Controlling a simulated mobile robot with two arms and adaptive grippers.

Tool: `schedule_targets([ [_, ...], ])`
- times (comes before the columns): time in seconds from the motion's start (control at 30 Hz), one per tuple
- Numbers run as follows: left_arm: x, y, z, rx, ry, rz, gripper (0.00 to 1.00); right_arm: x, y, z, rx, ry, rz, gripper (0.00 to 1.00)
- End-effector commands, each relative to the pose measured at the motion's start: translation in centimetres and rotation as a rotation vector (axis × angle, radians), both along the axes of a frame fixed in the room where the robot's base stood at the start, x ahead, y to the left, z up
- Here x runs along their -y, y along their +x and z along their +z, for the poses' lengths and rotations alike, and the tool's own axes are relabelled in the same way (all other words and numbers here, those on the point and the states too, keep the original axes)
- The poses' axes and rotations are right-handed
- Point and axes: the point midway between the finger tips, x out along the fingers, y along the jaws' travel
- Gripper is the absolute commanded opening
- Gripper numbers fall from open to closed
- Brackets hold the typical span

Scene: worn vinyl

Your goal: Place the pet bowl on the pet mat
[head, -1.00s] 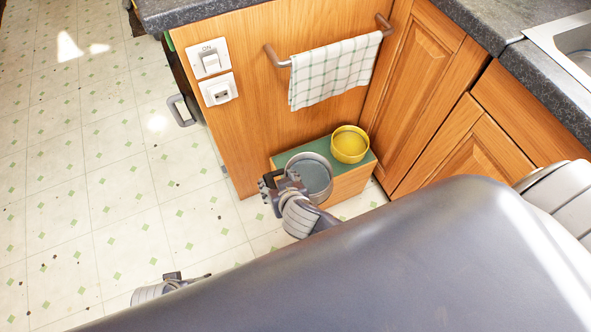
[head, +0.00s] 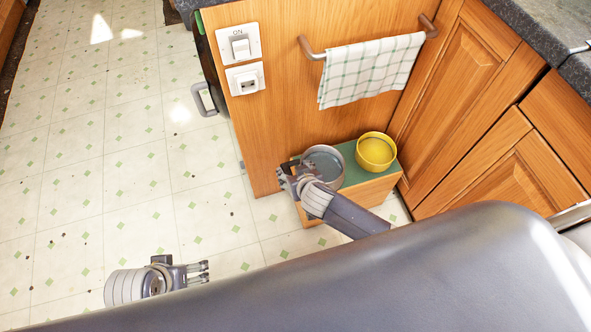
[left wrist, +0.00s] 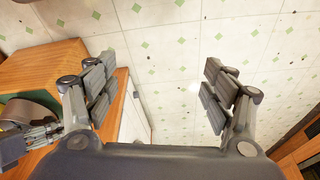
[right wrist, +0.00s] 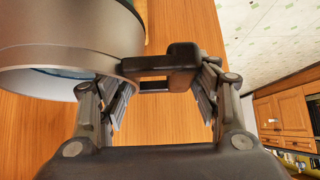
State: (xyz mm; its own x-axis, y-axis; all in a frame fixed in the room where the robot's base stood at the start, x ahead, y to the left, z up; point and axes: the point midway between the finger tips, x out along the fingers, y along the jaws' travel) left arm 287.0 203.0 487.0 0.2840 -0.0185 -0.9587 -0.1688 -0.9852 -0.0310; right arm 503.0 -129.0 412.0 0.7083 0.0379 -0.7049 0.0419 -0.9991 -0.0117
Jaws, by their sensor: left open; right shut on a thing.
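A round grey metal bowl (head: 325,165) with a dark handle (right wrist: 180,62) is at the left end of a green mat-like surface (head: 352,172) on a low wooden block. I cannot tell whether the bowl rests on it or is just above it. My right gripper (head: 285,178) is shut on the bowl's handle, at the bowl's left side; the right wrist view shows the bowl wall (right wrist: 75,50) beside the fingers. My left gripper (head: 205,271) is open and empty over the floor, left of the block; its spread fingers show in the left wrist view (left wrist: 160,90).
A yellow bowl (head: 376,152) stands on the right end of the green surface. Wooden cabinets and a panel with a towel (head: 370,70) on a rail stand close behind. The tiled floor (head: 100,180) to the left is open. My grey body hides the lower right.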

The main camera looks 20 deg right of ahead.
Motion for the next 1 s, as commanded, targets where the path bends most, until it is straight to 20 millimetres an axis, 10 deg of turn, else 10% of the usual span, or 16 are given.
schedule_targets([
  [0.23, -0.1, -0.5, 2.0, 0.01, 0.0, 0.001, 0.76, 0.9, 3.1, -0.1, 0.005, -0.001, 0.001, 0.0],
  [1.0, -0.2, -1.2, 3.4, 0.022, -0.001, 0.002, 0.76, 0.9, 3.3, -3.6, 0.005, 0.0, 0.003, 0.0],
])
